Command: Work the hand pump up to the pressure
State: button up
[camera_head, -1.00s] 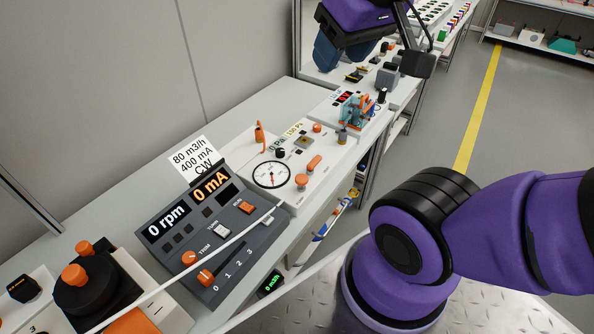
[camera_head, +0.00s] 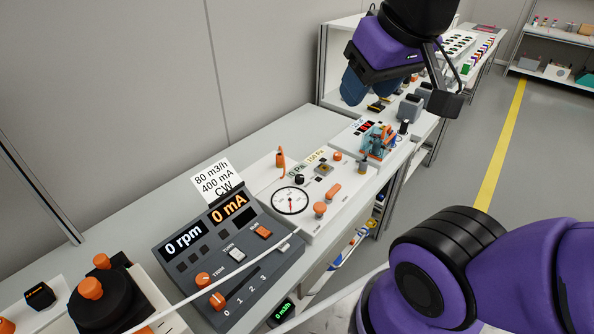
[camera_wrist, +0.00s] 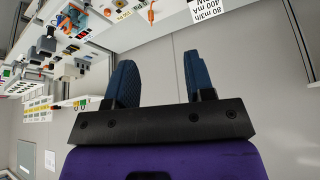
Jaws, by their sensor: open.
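A white panel (camera_head: 262,192) on the bench carries a round dial gauge (camera_head: 291,201) with a red needle, and labels that seem to read 0 Pa and 150 Pa (camera_head: 316,158). An orange upright part (camera_head: 281,160), an orange lever-like part (camera_head: 333,191) and an orange knob (camera_head: 320,209) are on it. I cannot tell which is the pump handle. My gripper (camera_head: 354,88) is raised above the bench, beyond the panel and apart from it. In the wrist view my gripper (camera_wrist: 158,72) has its two blue fingers apart with nothing between them.
A dark console (camera_head: 228,262) reading 0 rpm and 0 mA stands nearer, with a card (camera_head: 212,178) behind it. A blue and orange device (camera_head: 379,140) sits beyond the panel. The wall (camera_head: 130,90) bounds the left. Open floor (camera_head: 475,175) lies right.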

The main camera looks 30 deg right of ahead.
grip_shut()
dwell(1.6)
